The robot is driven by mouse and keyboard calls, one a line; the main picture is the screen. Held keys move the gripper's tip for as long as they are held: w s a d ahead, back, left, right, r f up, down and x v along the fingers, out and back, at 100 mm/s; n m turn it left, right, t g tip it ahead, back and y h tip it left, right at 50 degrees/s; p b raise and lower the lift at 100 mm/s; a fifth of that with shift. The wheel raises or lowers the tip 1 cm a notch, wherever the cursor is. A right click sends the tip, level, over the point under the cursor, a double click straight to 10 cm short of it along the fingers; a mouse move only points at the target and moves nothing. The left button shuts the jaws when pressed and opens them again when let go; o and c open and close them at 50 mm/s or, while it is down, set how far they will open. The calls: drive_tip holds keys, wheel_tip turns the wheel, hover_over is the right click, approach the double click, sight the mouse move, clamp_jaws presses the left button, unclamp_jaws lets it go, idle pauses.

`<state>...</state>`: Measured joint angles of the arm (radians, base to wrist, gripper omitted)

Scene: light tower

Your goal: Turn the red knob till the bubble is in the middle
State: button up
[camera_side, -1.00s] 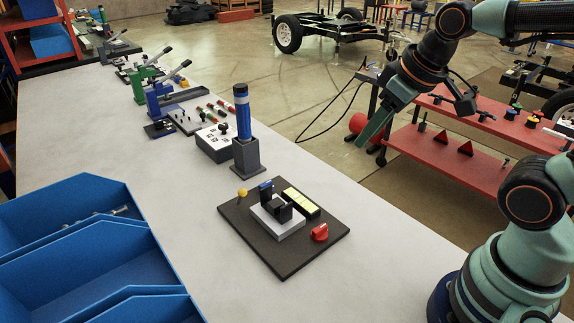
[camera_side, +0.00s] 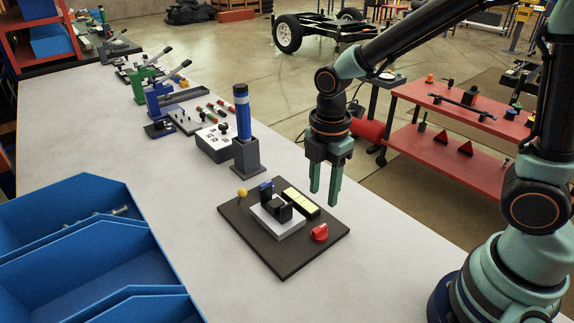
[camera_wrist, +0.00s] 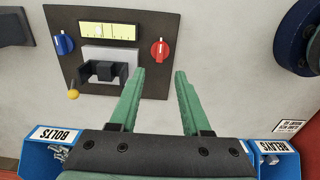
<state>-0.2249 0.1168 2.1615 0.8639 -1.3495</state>
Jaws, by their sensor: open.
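The red knob (camera_side: 320,232) sits on the dark base plate (camera_side: 282,268) near its right corner in the side view. It also shows in the wrist view (camera_wrist: 159,50), with a white pointer mark. A blue knob (camera_wrist: 63,44) is at the plate's other side. My gripper (camera_side: 323,198) is open and empty, pointing down above the plate's right side, apart from the red knob.
A yellow ball on a stem (camera_side: 242,193) stands at the plate's left. A blue-banded light tower (camera_side: 242,112) stands behind the plate. Blue bins (camera_side: 80,260) fill the table's left front. The grey table right of the plate is clear.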

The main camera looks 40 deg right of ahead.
sight(320, 228)
wheel_tip(320, 228, down, 10)
idle(0.4)
clamp_jaws()
